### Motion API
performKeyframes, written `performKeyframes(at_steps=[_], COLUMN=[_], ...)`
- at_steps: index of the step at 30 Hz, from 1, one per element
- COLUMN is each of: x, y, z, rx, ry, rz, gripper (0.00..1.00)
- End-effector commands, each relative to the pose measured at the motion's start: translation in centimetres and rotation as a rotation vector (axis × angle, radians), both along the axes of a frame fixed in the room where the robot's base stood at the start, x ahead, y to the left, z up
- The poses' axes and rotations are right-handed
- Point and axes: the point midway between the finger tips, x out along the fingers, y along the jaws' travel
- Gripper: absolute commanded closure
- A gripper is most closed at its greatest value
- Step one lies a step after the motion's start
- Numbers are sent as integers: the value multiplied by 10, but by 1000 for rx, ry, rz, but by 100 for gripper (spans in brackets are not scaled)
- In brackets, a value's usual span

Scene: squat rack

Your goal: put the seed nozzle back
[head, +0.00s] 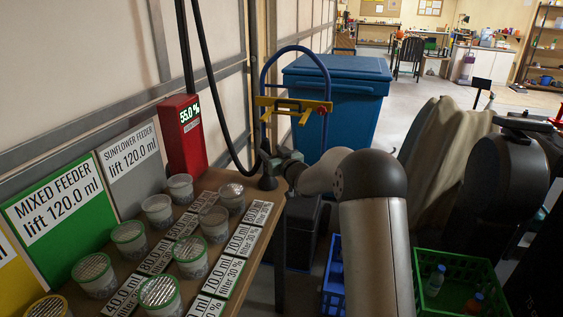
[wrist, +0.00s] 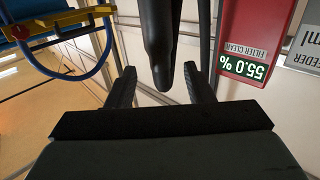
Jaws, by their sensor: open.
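My gripper (wrist: 160,72) is open, with a dark finger on each side of the wrist view. A dark tapered piece (wrist: 164,45), which looks like the seed nozzle or its hose end, shows in the gap between the fingers. I cannot tell whether it is between them or beyond them; no grip on it shows. In the head view my gripper (head: 273,166) is at the far right corner of the feeder table, by the low end of a looping black hose (head: 222,135). The nozzle is not clearly separable from the gripper there.
A red box (head: 183,137) reading 55.0 % stands left of the gripper; it also shows in the wrist view (wrist: 262,35). Several lidded cups (head: 158,210) and labels cover the table. A blue bin (head: 350,85) and blue-framed cart (head: 293,107) stand behind. A green crate (head: 460,262) is lower right.

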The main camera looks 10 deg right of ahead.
Motion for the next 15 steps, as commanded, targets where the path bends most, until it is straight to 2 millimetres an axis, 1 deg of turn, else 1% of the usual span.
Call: performKeyframes(at_steps=[1,3,9,12,15], x=[-12,-27,-64,-75,-82], y=[-4,-9,-20,-23,-25], z=[0,0,0,0,0], rx=[-1,0,0,0,0], ry=[0,0,0,1,-1], rz=[-1,-1,0,0,0], gripper=[53,53,53,53,53])
